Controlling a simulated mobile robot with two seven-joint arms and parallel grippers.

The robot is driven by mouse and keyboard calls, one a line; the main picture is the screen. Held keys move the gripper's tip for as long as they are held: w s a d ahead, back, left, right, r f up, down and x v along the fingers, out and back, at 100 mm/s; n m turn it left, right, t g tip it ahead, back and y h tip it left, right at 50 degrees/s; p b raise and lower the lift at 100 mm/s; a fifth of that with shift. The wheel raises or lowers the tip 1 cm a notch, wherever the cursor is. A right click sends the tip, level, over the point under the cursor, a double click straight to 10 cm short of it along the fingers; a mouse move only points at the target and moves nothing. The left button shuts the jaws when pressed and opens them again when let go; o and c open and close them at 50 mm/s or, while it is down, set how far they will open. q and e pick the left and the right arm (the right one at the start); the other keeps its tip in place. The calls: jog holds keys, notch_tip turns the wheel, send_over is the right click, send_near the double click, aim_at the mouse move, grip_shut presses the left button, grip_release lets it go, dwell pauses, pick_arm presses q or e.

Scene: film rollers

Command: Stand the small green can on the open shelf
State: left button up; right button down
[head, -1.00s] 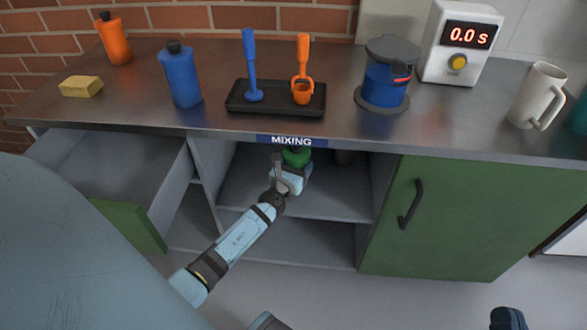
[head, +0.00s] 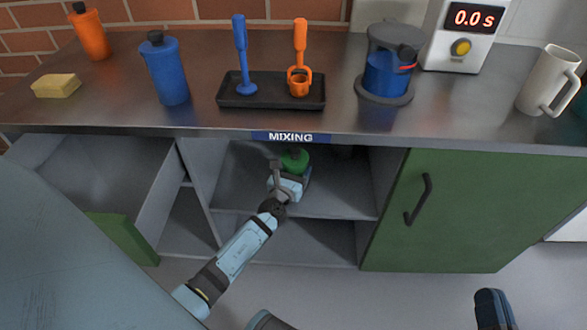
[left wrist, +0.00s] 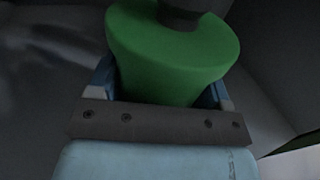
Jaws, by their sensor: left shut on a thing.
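The small green can (head: 295,161) with a dark cap is inside the open shelf (head: 335,195) under the MIXING label. My left gripper (head: 286,184) is in the opening, shut on the can. In the left wrist view the green can (left wrist: 170,55) sits upright between the blue fingers of the left gripper (left wrist: 165,85). The can's base is hidden, so I cannot tell whether it touches the shelf board. A dark part of my right gripper (head: 493,309) shows at the bottom right edge; its jaws cannot be made out.
An open drawer (head: 95,175) is left of the shelf, and a closed green door (head: 470,215) is right of it. The worktop above holds blue (head: 166,72) and orange (head: 90,35) bottles, a black tray (head: 270,103), a blue-bodied device (head: 384,74), and a mug (head: 547,82).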

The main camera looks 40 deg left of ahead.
pick_arm(q)
jog(key=o, duration=1.2)
jog(key=shift+f, duration=0.1)
pick_arm(e)
jog(key=shift+f, duration=0.15)
pick_arm(q)
jog(key=shift+r, duration=0.25)
jog(key=p+v, duration=0.2)
jog(key=v, duration=1)
pick_arm(e)
notch_tip(320, 180, up, 3)
jog(key=shift+s+d+f+t, duration=0.1)
jog(key=shift+s+t, duration=0.05)
jog(key=shift+t, duration=0.45)
